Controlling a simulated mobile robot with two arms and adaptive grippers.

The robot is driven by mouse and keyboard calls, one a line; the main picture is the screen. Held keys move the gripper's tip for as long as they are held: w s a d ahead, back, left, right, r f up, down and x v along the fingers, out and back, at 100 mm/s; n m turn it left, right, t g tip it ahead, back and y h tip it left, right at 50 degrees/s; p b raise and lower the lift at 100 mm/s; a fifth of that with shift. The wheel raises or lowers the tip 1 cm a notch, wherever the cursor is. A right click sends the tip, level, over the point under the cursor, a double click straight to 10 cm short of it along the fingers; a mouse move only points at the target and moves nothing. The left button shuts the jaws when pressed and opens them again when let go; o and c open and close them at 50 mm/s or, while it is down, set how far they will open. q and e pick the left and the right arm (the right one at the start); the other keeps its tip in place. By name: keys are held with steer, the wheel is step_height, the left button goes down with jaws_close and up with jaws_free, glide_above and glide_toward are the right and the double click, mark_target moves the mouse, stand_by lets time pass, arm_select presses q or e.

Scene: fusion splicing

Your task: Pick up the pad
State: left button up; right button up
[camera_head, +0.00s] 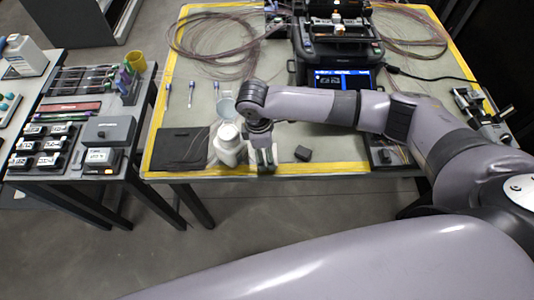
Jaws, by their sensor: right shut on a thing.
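My right gripper (265,160) is over the front edge of the work table, just right of a white bottle (229,149). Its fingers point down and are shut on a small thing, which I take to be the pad. The fingers hide most of it, so its shape and any contact with the table cannot be made out. The bottle stands upright with its round lid (225,106) swung open at the back. My left gripper is not in view.
A dark mat (181,149) lies left of the bottle. The splicer (339,52) and coiled fibres (207,44) are farther back. A side table (52,181) with boxes stands left, across a gap.

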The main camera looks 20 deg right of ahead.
step_height(320, 180, up, 20)
steer(key=shift+b, duration=0.4)
stand_by(0.3)
